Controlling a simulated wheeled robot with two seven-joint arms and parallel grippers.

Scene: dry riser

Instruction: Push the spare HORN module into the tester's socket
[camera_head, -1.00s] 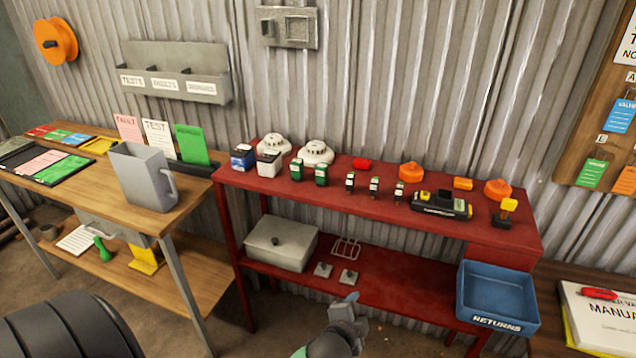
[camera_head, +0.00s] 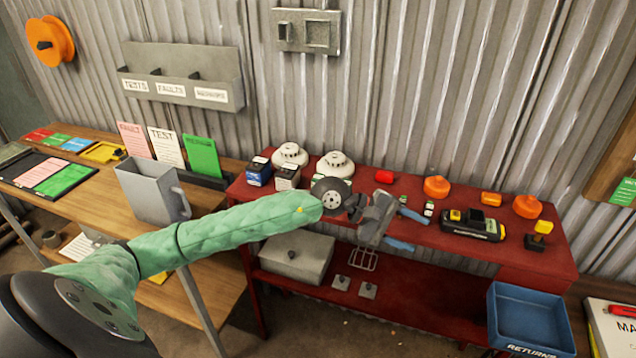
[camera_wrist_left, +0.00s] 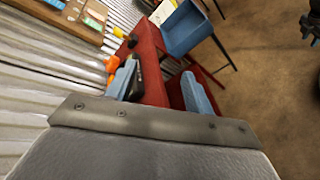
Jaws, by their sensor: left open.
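The tester (camera_head: 472,224), a black and yellow unit, stands on the red bench's top. Its socket is too small to make out. A small black module with a pale label (camera_head: 429,207) stands left of the tester. I cannot read whether it is the HORN one. The other small modules beside it are mostly hidden behind my left gripper (camera_head: 408,230). That gripper is open, its blue fingers apart and pointing right over the bench's front edge, left of the tester. Its fingers also show spread in the left wrist view (camera_wrist_left: 160,88), with nothing seen between them.
The red bench (camera_head: 545,262) has orange sounders (camera_head: 436,187), white detectors (camera_head: 335,165) and a yellow-topped black part (camera_head: 540,235) on top. A grey box (camera_head: 297,257) sits on its lower shelf. A blue returns tray (camera_head: 530,315) is at the right front.

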